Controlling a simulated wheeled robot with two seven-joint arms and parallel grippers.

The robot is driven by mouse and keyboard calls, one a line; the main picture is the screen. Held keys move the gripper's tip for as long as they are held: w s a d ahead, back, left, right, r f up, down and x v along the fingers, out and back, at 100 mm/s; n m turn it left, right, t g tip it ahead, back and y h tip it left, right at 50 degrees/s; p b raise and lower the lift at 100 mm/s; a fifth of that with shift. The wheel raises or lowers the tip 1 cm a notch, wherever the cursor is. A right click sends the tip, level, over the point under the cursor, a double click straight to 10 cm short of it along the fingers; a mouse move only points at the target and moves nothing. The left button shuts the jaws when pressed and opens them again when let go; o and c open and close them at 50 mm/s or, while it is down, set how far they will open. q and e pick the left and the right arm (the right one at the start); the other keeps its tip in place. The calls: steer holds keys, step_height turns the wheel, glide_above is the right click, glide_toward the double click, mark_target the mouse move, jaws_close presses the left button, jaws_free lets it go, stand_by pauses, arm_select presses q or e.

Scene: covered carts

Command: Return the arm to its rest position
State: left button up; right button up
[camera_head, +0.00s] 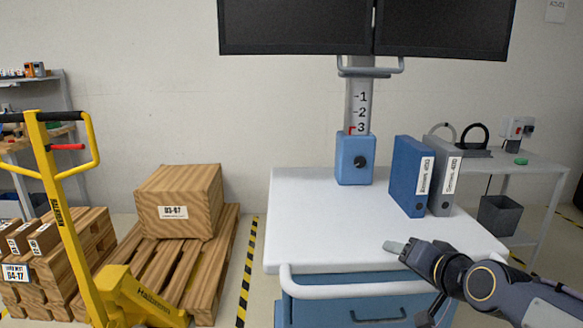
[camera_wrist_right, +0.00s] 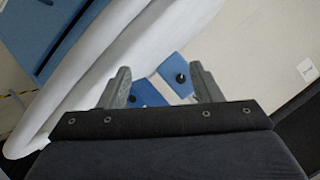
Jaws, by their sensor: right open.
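My right arm comes in from the lower right in the head view. Its gripper (camera_head: 402,247) is over the front right part of the white cart top (camera_head: 310,215), pointing left. In the right wrist view the right gripper (camera_wrist_right: 162,82) has its two fingers apart with nothing between them. Beyond the fingers, the wrist view shows a blue box with a black knob (camera_wrist_right: 181,78), and the white cart edge runs along the left. My left gripper is not in view.
A blue binder (camera_head: 408,175) and a grey binder (camera_head: 443,185) stand on the cart behind my right gripper. The blue column clamp (camera_head: 355,160) is at the cart's back. A white handle rail (camera_head: 350,290) runs along the front. A yellow pallet jack (camera_head: 60,210) and wooden box (camera_head: 180,200) are left.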

steer(key=s+a+f+n+g, duration=0.1)
steer(key=s+f+n+g, duration=0.1)
steer(key=s+f, duration=0.5)
steer(key=s+f+n+g, duration=0.1)
steer(key=s+f+g, duration=0.1)
steer(key=s, duration=0.9)
steer(key=s+a+f+n+g, duration=0.1)
steer(key=s+f+n+g, duration=0.15)
steer(key=s+f, duration=0.45)
step_height(320, 180, up, 15)
steer(key=s+m+p, duration=0.1)
steer(key=s+p, duration=0.1)
steer(key=p, duration=1.1)
steer(key=shift+d+y, duration=0.15)
steer(key=shift+y, duration=0.15)
